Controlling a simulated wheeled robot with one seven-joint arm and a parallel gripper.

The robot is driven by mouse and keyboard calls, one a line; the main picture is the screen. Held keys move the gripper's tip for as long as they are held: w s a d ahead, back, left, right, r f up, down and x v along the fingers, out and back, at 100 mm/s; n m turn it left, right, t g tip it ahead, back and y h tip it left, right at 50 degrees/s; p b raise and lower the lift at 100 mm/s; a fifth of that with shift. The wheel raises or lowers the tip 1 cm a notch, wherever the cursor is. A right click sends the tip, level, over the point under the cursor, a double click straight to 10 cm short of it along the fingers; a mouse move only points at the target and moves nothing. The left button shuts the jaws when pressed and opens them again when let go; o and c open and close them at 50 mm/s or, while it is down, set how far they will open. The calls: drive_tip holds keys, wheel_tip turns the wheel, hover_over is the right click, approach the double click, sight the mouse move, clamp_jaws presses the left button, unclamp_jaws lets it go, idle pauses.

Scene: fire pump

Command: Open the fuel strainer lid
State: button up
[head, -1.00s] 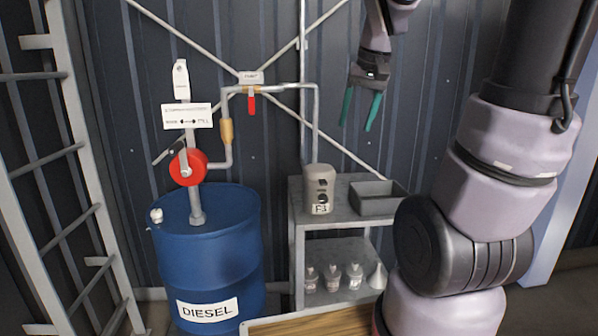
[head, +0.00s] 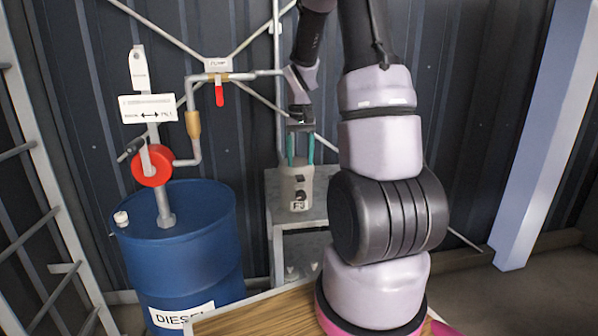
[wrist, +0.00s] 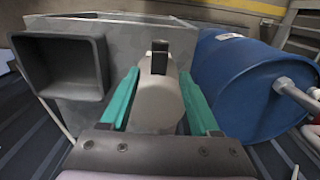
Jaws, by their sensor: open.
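The fuel strainer appears to be the grey-beige canister (head: 297,190) with a small label and dark round fittings on its front, standing upright on the metal shelf. Its lid edge cannot be made out. My gripper (head: 300,162) is open and points down, with its teal fingers at the canister's top. In the wrist view the canister (wrist: 157,105) lies between the two fingers, one on each side, and a dark tab (wrist: 160,52) shows at its far end. Whether the fingers touch it cannot be told.
A blue diesel drum (head: 185,240) with a red-wheeled pump (head: 152,166) and pipes stands left of the shelf (head: 283,228). A grey open bin (wrist: 62,68) sits beside the canister in the wrist view. A wooden surface (head: 260,315) is in front.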

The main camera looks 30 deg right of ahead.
sight(300, 177)
drive_tip(key=shift+f, duration=2.3)
drive_tip(key=shift+c, duration=0.3)
clamp_jaws()
